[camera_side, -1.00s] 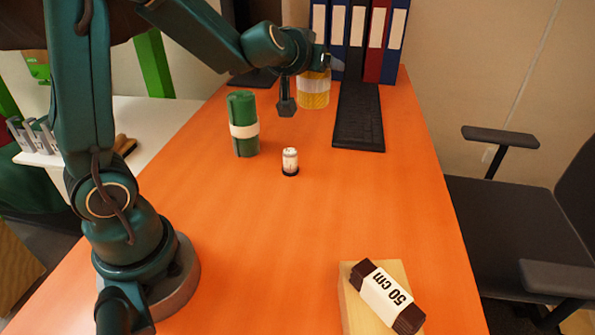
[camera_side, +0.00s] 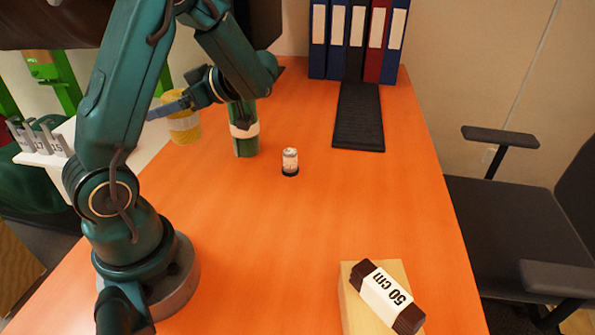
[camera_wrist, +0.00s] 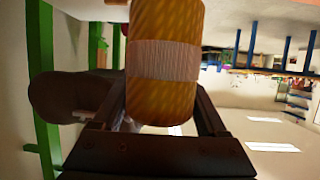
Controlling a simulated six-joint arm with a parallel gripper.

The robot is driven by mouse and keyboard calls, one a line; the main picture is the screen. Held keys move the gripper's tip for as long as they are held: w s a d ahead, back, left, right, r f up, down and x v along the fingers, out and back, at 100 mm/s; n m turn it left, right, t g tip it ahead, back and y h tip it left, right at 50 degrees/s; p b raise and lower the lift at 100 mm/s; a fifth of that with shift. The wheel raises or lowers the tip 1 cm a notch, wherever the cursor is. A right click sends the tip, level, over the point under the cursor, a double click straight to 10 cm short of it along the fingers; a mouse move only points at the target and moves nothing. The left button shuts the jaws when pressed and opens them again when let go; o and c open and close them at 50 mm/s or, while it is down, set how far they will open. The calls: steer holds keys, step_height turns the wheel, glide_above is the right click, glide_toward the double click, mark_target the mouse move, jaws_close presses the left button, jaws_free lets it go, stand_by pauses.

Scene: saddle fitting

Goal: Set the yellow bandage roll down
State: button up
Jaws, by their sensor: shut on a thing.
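The yellow bandage roll (camera_side: 184,128) hangs upright in my gripper (camera_side: 176,107), at the left edge of the orange table in the side view. Its pale band is partly behind the fingers there. In the wrist view the roll (camera_wrist: 165,95) sits between the two dark fingers, with a whitish band around its middle. My gripper is shut on it. I cannot tell the height of the roll's bottom above the surface.
A green roll (camera_side: 246,145) with a white band stands to the right of my gripper, partly behind my arm. A small white can (camera_side: 290,160) stands farther right. A dark bundle (camera_side: 385,295) lies on a wooden block (camera_side: 352,311). The middle of the orange table (camera_side: 300,230) is clear.

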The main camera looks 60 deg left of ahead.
steer(key=shift+n+h, duration=0.4)
steer(key=shift+s+d+f, duration=0.2)
steer(key=shift+s+f, duration=0.1)
steer(key=shift+f, duration=1.45)
steer(key=shift+s+d+f, duration=0.25)
steer(key=shift+s+f, duration=0.1)
steer(key=shift+f, duration=1.35)
steer(key=shift+s+d+f, duration=0.2)
steer(key=shift+s+f, duration=0.1)
steer(key=shift+f, duration=1.45)
steer(key=shift+f, duration=0.1)
steer(key=o, duration=1.3)
steer(key=shift+w+d+r, duration=0.1)
steer(key=shift+w+r, duration=0.05)
steer(key=shift+r, duration=0.05)
steer(key=v, duration=1.1)
steer(key=shift+w+d, duration=0.25)
steer(key=shift+w, duration=0.1)
steer(key=shift+g, duration=0.3)
